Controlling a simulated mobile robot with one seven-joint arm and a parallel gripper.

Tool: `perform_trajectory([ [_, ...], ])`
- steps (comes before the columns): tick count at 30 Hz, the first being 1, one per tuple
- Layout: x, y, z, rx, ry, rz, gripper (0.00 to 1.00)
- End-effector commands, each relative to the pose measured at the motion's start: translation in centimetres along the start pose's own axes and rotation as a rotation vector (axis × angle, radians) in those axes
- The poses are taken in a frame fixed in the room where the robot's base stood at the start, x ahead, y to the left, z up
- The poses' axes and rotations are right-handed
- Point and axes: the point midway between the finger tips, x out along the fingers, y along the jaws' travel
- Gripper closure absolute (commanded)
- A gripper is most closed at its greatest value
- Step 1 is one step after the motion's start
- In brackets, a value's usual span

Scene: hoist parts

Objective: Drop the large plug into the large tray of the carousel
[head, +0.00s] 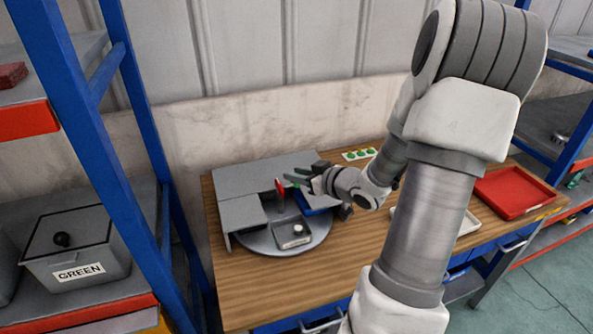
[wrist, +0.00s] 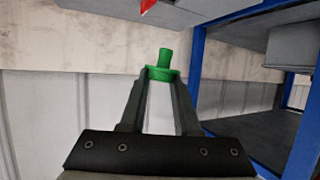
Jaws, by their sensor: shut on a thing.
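My gripper (head: 302,180) is shut on a green plug (wrist: 165,60), held at its fingertips in the wrist view. In the head view only a small bit of green shows at the fingertips. The gripper is above the grey carousel (head: 262,242), towards its back right. On the carousel are a grey tray (head: 292,243) with a small pale round part in it and a blue tray (head: 318,209), partly hidden under my gripper. An upright red piece (head: 280,188) stands just left of the fingertips. Which tray is the large one is hard to tell.
A grey cover (head: 245,176) encloses the carousel's back and left. A card with green dots (head: 357,154) lies behind my arm. A red tray (head: 513,192) is at the table's right. A blue-framed shelf with a bin marked GREEN (head: 78,245) stands left. The table's front left is clear.

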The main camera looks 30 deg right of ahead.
Motion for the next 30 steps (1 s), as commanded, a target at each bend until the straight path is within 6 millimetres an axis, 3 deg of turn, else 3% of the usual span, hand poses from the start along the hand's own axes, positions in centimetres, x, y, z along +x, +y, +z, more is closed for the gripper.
perform_trajectory([
  [12, 1.9, 0.0, 4.4, 0.000, 0.000, 0.000, 1.00],
  [24, 2.0, 0.0, 4.7, 0.000, 0.000, 0.000, 1.00],
  [25, 2.0, 0.0, 4.7, 0.000, 0.000, 0.000, 0.64],
  [30, 2.0, 0.0, 4.7, 0.000, 0.000, 0.000, 0.35],
])
